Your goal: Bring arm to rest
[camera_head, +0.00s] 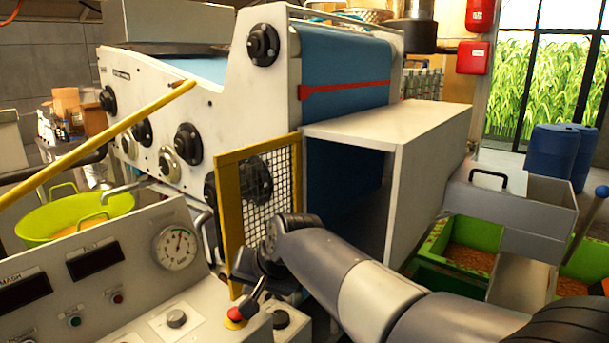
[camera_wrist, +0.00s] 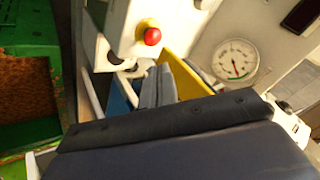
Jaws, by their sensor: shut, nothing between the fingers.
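My arm reaches in from the lower right of the head view and bends down at the press. My gripper (camera_head: 246,306) is at the arm's end, shut and empty, close to a red button on a yellow base (camera_head: 236,316) at the control panel's right end. In the wrist view the grey fingers of my gripper (camera_wrist: 158,72) sit side by side, with the red button (camera_wrist: 152,37) beyond their tips. A gap shows between the tips and the button in that view.
The control panel (camera_head: 115,285) with a round gauge (camera_head: 175,247) fills the lower left. A yellow-framed mesh guard (camera_head: 229,210) stands behind my wrist. The white press (camera_head: 180,115) and its box-shaped cover (camera_head: 400,125) rise behind. Green crates (camera_head: 440,285) lie at the right.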

